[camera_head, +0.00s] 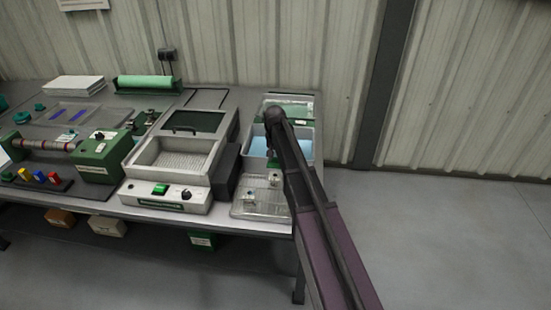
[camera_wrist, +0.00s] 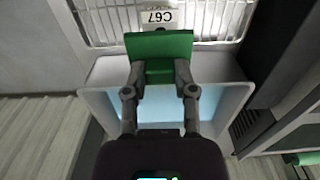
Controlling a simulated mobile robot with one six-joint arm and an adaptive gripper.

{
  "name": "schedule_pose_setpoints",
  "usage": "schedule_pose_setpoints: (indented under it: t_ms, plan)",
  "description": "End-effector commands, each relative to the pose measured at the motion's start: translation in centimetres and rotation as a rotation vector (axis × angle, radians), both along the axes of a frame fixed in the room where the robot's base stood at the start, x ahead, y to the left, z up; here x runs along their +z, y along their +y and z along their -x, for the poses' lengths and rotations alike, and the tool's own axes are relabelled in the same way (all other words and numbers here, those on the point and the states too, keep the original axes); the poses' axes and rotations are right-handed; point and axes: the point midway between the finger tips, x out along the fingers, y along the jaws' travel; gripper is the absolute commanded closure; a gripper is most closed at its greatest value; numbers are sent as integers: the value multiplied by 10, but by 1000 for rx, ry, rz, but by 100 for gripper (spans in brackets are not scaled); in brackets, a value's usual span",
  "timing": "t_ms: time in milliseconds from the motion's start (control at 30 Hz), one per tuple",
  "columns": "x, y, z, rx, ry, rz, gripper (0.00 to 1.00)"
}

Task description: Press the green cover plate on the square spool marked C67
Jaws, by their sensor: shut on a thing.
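My gripper (camera_wrist: 160,88) is shut on a green cover plate (camera_wrist: 160,45) in the wrist view, one finger at each side of its lower part. In the head view my gripper (camera_head: 272,158) is over the near part of a grey-white bin. A white label reading C67 (camera_wrist: 157,17) shows upside down just beyond the plate in the wrist view, at the edge of a wire rack. The plate and the picture's edge hide most of the spool that bears it. The plate appears apart from the label.
The bin (camera_head: 307,131) has a light blue inside. The wire rack (camera_head: 246,211) stands in front of it with small pieces on it. A dark block (camera_head: 226,172) and a grey machine with an open lid (camera_head: 139,187) are on the left. The floor at right is clear.

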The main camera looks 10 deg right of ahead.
Motion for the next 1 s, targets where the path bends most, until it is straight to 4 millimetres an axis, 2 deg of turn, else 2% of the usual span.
schedule_pose_setpoints:
  t_ms: [467, 1000]
  plan:
    - [-10, 1, 0, 1, 0, 0, 85]
    - [-46, 2, 0, 2, 0, 0, 85]
